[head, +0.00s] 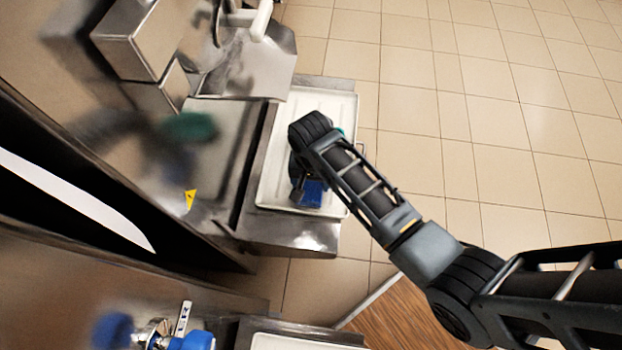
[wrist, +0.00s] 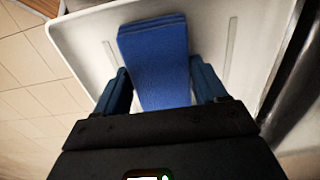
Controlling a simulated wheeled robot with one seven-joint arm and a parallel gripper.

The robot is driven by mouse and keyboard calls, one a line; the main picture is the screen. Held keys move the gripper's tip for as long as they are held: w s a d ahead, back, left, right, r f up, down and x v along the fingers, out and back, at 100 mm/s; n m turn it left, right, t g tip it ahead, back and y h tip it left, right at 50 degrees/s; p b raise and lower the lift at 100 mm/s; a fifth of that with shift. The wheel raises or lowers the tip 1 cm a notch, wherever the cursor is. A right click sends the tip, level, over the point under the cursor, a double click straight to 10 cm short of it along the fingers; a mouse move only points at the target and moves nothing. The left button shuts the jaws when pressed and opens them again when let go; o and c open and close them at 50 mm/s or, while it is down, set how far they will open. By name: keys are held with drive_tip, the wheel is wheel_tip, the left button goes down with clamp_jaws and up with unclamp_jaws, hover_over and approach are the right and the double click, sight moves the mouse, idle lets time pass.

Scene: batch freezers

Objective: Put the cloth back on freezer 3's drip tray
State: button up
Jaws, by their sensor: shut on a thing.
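The folded blue cloth (head: 313,194) is between the fingers of my gripper (head: 300,188), over the front part of a white drip tray (head: 311,96) in the head view. In the wrist view the cloth (wrist: 155,62) stretches out ahead, with a dark blue finger of my gripper (wrist: 159,70) against each side. My gripper is shut on it. The white tray (wrist: 88,38) lies beneath, with raised ribs on its floor. I cannot tell whether the cloth touches the tray. No freezer number is readable. My arm hides part of the tray.
A steel freezer front (head: 215,150) stands left of the tray, with a yellow warning sticker (head: 190,199). Tiled floor (head: 480,120) at right is open.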

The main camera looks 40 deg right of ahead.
sight(311, 183)
drive_tip(key=shift+f, duration=0.1)
drive_tip(key=o, duration=1)
wheel_tip(311, 183, up, 12)
drive_tip(key=shift+r+p, duration=0.15)
drive_tip(key=shift+p, duration=0.5)
